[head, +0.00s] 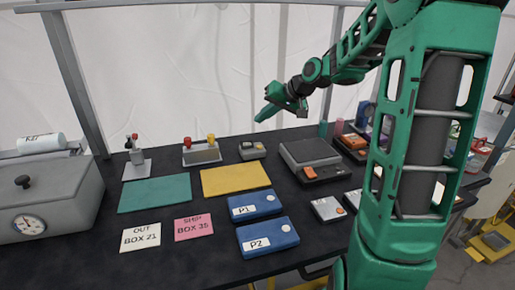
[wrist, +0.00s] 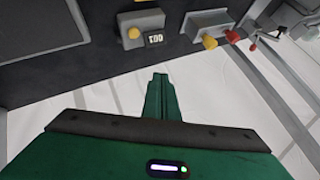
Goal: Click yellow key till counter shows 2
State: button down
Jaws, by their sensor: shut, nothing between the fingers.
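The counter box (head: 252,153) is a small grey unit at the back of the black table, behind the yellow mat. In the wrist view the box (wrist: 140,19) appears upside down, with a round yellow key (wrist: 134,33) and a small dark display (wrist: 155,40). The digits are small; turned upright they seem to read 001. My gripper (head: 262,115) is shut and empty, raised above and behind the box in the head view. In the wrist view its closed fingertips (wrist: 160,76) are apart from the key.
A unit with red and yellow knobs (head: 202,155) stands left of the box, and a grey scale-like device (head: 310,155) stands to its right. A yellow mat (head: 235,179), teal mat (head: 155,194) and blue boxes (head: 255,205) lie nearer. Air around my gripper is clear.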

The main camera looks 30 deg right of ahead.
send_over(262, 149)
jog(key=shift+f, duration=3.8)
jog(key=shift+f, duration=0.2)
jog(key=shift+f, duration=0.2)
jog(key=shift+s+f, duration=0.1)
jog(key=shift+f, duration=0.4)
jog(key=shift+r, duration=0.95)
notch_tip(262, 149, up, 5)
dwell(0.4)
